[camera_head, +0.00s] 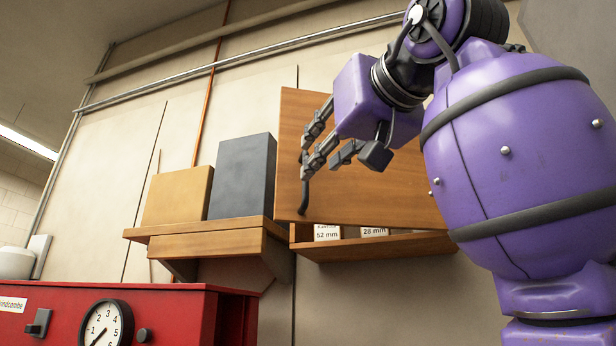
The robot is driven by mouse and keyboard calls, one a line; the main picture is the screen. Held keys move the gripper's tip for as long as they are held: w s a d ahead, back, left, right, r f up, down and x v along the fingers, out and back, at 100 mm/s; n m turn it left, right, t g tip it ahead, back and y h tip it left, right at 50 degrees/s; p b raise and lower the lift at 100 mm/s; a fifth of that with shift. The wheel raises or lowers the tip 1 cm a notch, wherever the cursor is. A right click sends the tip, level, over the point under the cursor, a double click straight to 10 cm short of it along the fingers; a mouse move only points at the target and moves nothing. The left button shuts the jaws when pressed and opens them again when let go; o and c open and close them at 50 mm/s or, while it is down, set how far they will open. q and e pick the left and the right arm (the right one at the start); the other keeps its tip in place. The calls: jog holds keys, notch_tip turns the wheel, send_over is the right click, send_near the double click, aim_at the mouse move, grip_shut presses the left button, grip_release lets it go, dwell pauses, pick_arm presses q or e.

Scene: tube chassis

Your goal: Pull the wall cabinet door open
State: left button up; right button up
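The wooden wall cabinet (420,246) hangs on the wall right of centre. Its door (350,205) stands partly open, its left edge swung out from the cabinet; the right edge is hidden behind my purple arm. A dark upright bar handle (303,196) sits near the door's left edge. My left gripper (308,158) is at the handle's upper part, its jointed fingers closed about it; they hide the handle's top. Below the door's lower edge I see white labels inside, one reading 52 mm (327,232) and one 28 mm (374,231). My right gripper is out of view.
Left of the cabinet, a wooden shelf (205,242) carries a tan box (176,197) and a dark grey box (241,178). A red machine (170,305) with a dial (104,325) stands at lower left. Pipes run along the upper wall.

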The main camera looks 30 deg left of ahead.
aim_at(306, 196)
pick_arm(q)
jog(key=x, duration=0.7)
jog(key=shift+a, duration=0.15)
jog(key=shift+c, duration=0.4)
grip_shut()
